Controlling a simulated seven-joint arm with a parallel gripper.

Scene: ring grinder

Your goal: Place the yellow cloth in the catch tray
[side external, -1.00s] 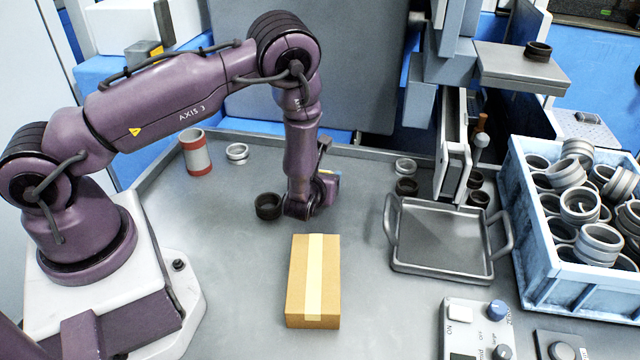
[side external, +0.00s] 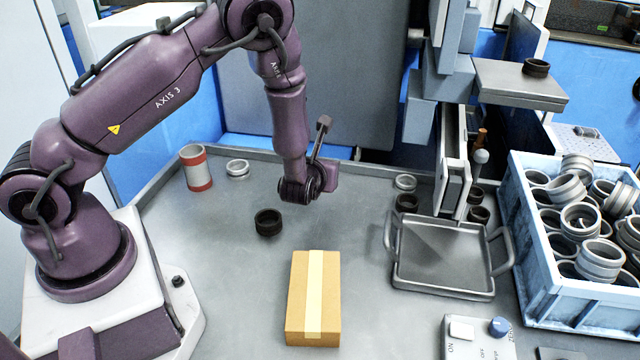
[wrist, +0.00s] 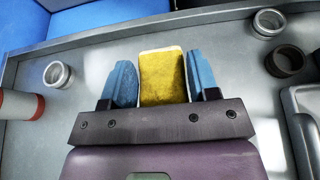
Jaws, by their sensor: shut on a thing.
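The yellow cloth (wrist: 162,78) is a small folded pad with a pale top edge. It sits between the two blue fingers of my gripper (wrist: 161,82) in the wrist view, and the gripper is shut on it. In the side view the fingers and cloth are hidden behind my purple wrist, which is above the table. The catch tray (side external: 440,262) is a grey, shallow, square tray with two side handles. It lies empty on the table to the right of my gripper. Its edge also shows at the right of the wrist view (wrist: 292,105).
A taped cardboard box (side external: 313,300) and a dark ring (side external: 268,222) lie left of the tray. A red-banded cylinder (side external: 196,168) stands farther back. The grinder's upright parts (side external: 452,160) rise behind the tray. A blue crate of rings (side external: 520,220) is at its right.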

